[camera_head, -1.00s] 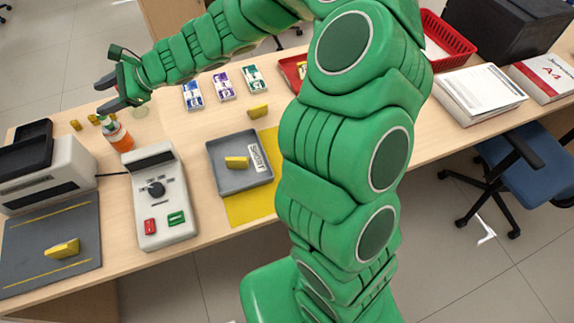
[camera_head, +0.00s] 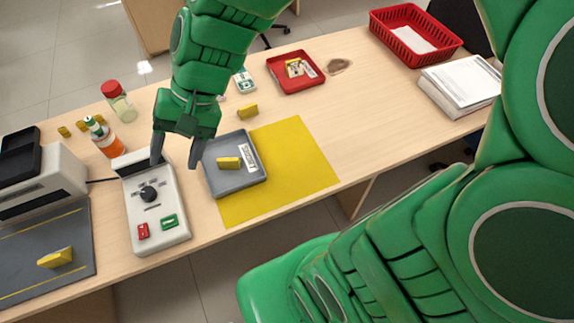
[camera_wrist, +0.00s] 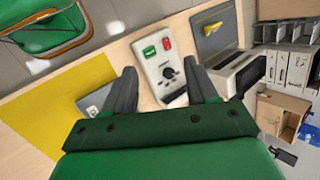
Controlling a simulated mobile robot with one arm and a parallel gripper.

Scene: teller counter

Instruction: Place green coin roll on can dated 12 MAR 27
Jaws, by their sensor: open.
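My gripper (camera_head: 176,156) is open and empty, above the counter near the grey-white keypad device (camera_head: 158,215) and the grey tray (camera_head: 212,183). In the wrist view its two fingers stand apart (camera_wrist: 160,70), with the device (camera_wrist: 152,70) between and beyond them. A small green-and-white pack (camera_head: 243,81) lies behind my forearm; I cannot tell if it is the green coin roll. No can and no date reading 12 MAR 27 can be made out.
The grey tray holds a yellow block (camera_head: 228,163) and a white label, and lies partly on a yellow mat (camera_head: 300,160). A red tray (camera_head: 318,83), red basket (camera_head: 455,43) and paper stack (camera_head: 455,95) are to the right. A printer-like machine (camera_head: 50,185) is at left.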

